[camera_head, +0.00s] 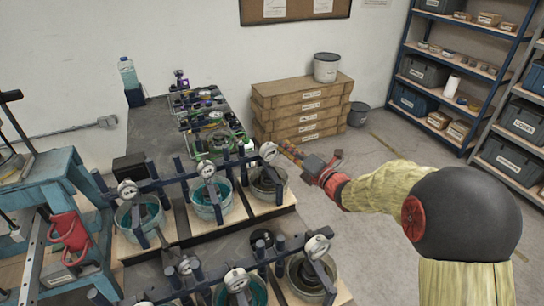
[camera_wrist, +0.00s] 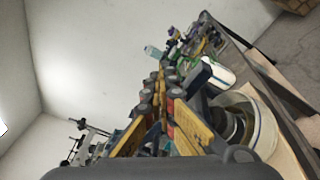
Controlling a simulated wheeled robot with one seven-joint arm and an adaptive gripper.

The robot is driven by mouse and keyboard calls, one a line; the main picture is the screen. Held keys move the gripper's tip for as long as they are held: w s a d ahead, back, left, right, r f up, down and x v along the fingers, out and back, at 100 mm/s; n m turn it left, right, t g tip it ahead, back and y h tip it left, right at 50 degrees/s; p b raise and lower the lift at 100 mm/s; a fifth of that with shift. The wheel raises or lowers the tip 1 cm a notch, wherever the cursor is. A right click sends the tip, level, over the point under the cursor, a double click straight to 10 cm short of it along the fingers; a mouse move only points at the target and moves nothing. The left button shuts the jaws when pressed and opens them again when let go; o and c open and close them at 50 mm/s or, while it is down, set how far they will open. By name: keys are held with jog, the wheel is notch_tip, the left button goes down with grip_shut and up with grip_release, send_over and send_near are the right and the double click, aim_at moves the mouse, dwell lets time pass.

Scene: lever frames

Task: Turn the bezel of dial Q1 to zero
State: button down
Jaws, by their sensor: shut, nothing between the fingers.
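Several round white dials stand on dark lever frames over pots: one at back right (camera_head: 268,151), one at back middle (camera_head: 206,170), one at back left (camera_head: 127,188), one at front right (camera_head: 317,246) and one at front middle (camera_head: 236,280). Their labels and pointers are too small to read, so I cannot tell which is Q1. My gripper (camera_head: 285,147) is just right of the back right dial in the head view, apparently apart from it. Its yellow fingers are shut and empty in the wrist view (camera_wrist: 159,88). No dial face shows clearly there.
Pots with pale rims (camera_wrist: 262,125) stand under the frames. Green devices (camera_head: 215,140) and a bottle (camera_head: 128,73) are farther back. Stacked wooden boxes (camera_head: 300,105) stand behind, a blue bench (camera_head: 60,175) at left and shelves (camera_head: 460,60) at right. The floor at right is clear.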

jog(key=shift+a+f+b, duration=0.35)
jog(key=shift+f+b, duration=0.1)
jog(key=shift+b, duration=1.25)
jog(key=shift+w+f+b, duration=0.1)
jog(key=shift+f+b, duration=0.15)
jog(key=shift+b, duration=1.85)
jog(key=shift+w+d+r, duration=0.1)
jog(key=shift+d, duration=0.15)
jog(key=shift+d+b+v, duration=0.2)
jog(key=shift+b+v, duration=0.7)
jog(key=shift+v, duration=2)
jog(key=shift+w+r, duration=0.15)
jog(key=shift+r, duration=0.05)
